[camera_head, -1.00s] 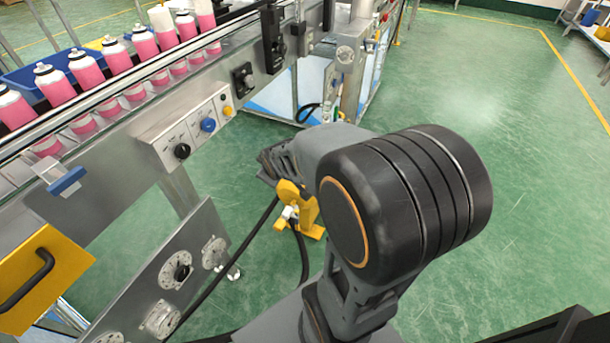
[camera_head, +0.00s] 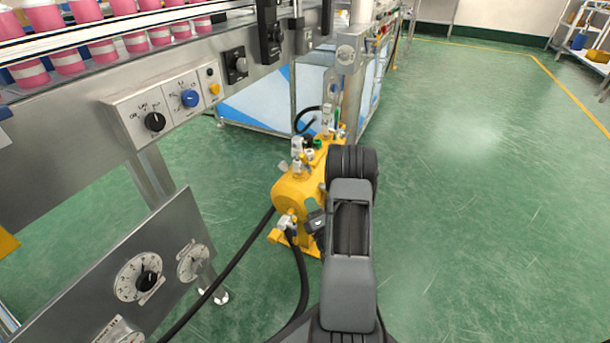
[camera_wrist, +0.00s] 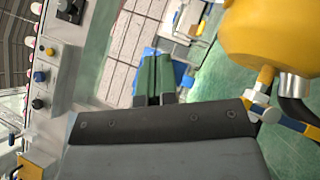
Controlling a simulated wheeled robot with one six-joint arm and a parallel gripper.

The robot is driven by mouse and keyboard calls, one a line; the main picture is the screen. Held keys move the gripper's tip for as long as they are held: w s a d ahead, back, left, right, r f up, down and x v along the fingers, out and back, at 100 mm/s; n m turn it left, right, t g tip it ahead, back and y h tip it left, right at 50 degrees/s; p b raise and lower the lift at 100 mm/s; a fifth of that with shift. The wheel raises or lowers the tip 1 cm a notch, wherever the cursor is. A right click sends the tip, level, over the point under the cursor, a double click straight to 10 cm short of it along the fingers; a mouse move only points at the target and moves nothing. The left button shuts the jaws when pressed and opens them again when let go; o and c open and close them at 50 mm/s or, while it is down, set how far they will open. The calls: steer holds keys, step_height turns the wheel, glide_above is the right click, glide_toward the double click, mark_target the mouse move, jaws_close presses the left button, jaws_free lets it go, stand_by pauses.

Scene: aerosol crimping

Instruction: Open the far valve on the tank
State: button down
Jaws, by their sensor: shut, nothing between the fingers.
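The yellow tank (camera_head: 292,190) stands on the floor beyond the end of my arm. Several small fittings (camera_head: 303,155) with grey and green parts sit on its top, toward the far side; which one is the far valve, and its handle's position, I cannot tell. A near-end valve (camera_head: 287,223) has a black hose below it. My gripper (camera_wrist: 155,62) is shut and empty in the wrist view. There the tank (camera_wrist: 268,35) is at the upper right, apart from the fingers, and a blue handle (camera_wrist: 297,122) shows below it. In the head view my arm partly covers the tank's right side.
A conveyor with pink cans (camera_head: 102,52) and a knob panel (camera_head: 172,103) runs along the left. A lower dial plate (camera_head: 150,270) stands at front left. Black hoses (camera_head: 302,275) cross the floor. The green floor (camera_head: 480,200) at right is clear.

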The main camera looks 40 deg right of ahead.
steer(key=b, duration=0.2)
glide_toward(301, 160)
steer(key=w+a, duration=0.1)
steer(key=w, duration=0.4)
steer(key=shift+w+d+r+b, duration=0.25)
steer(key=shift+w+d+r, duration=0.1)
steer(key=shift+d, duration=0.35)
steer(key=shift+w+d+r+b, duration=0.2)
steer(key=shift+w+d+r, duration=0.1)
steer(key=shift+d, duration=0.4)
steer(key=shift+a+r, duration=0.1)
